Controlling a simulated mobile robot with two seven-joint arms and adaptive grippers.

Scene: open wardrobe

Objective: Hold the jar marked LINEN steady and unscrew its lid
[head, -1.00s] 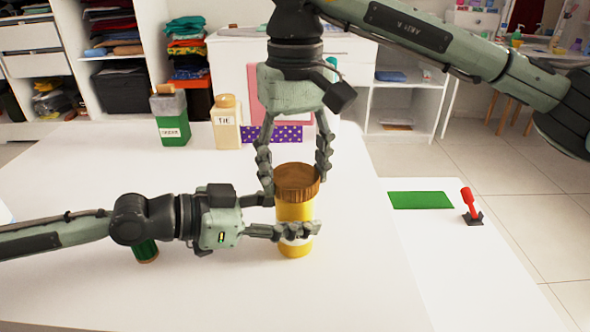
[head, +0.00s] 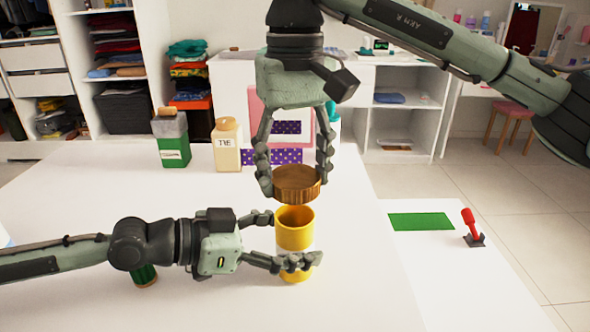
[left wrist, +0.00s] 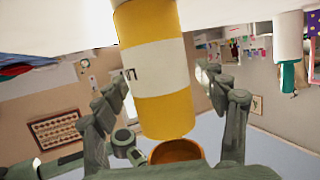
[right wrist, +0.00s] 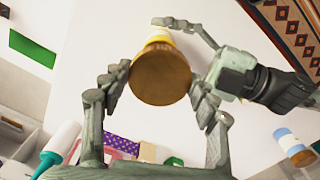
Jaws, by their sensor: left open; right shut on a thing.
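The yellow jar (head: 295,228) stands upright on the white table with its mouth open; its pale label is largely covered in the head view. In the left wrist view its white label (left wrist: 157,70) shows only a few letters, so I cannot read the marking. My left gripper (head: 292,242) is open, with its fingers on either side of the jar. The round brown lid (head: 296,184) is off the jar, a little above its mouth. My right gripper (head: 295,180) is shut on the lid from above. The lid covers most of the jar in the right wrist view.
A green jar (head: 174,151) and a cream jar marked TIE (head: 228,153) stand behind left, beside a purple dotted box (head: 270,157). A dark green cylinder (head: 146,274) stands by my left arm. On the right are a green mat (head: 421,221) and a red lever (head: 468,222).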

